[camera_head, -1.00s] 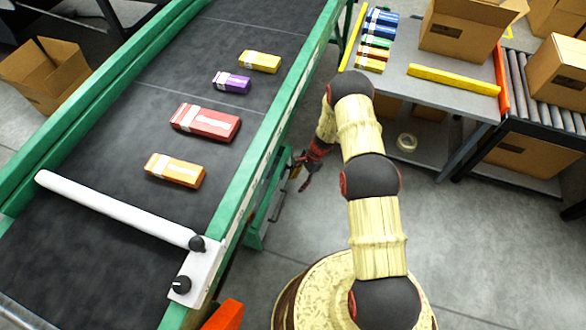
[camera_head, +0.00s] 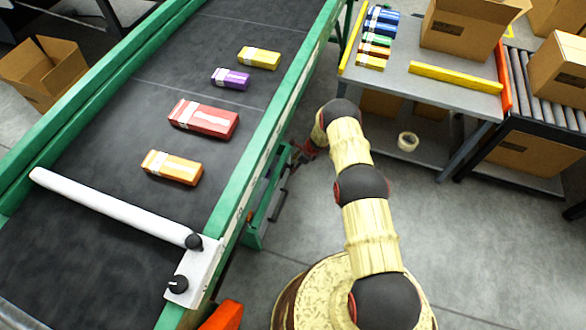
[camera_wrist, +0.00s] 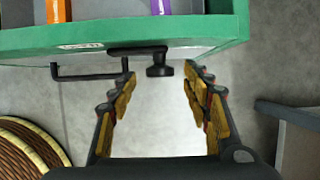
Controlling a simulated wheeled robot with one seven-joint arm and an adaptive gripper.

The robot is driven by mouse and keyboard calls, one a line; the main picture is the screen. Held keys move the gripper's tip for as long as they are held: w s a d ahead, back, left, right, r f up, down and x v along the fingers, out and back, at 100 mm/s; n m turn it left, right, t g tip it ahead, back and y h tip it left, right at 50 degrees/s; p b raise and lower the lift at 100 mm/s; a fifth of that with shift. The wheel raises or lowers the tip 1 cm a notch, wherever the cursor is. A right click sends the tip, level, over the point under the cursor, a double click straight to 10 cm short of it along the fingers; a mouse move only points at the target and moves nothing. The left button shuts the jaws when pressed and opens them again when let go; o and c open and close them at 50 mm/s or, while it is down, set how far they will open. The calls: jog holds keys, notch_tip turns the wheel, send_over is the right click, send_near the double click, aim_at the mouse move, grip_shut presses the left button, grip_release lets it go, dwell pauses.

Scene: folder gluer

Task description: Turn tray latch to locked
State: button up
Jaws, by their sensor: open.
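My gripper (camera_wrist: 160,80) is open, fingers spread on either side of the knob's line, with no visible contact.
Several cartons lie on the conveyor belt, including a red one (camera_head: 204,118). A white bar (camera_head: 115,208) crosses the belt. A grey table (camera_head: 440,95) stands at right, with a tape roll (camera_head: 408,141) below. A pale patch (camera_wrist: 155,120) lies between the fingers.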

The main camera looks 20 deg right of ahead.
aim_at(293, 166)
jog(key=shift+b+x, duration=0.5)
jog(key=shift+x, duration=1.1)
jog(key=shift+c, duration=0.7)
jog(key=c, duration=1.1)
grip_shut()
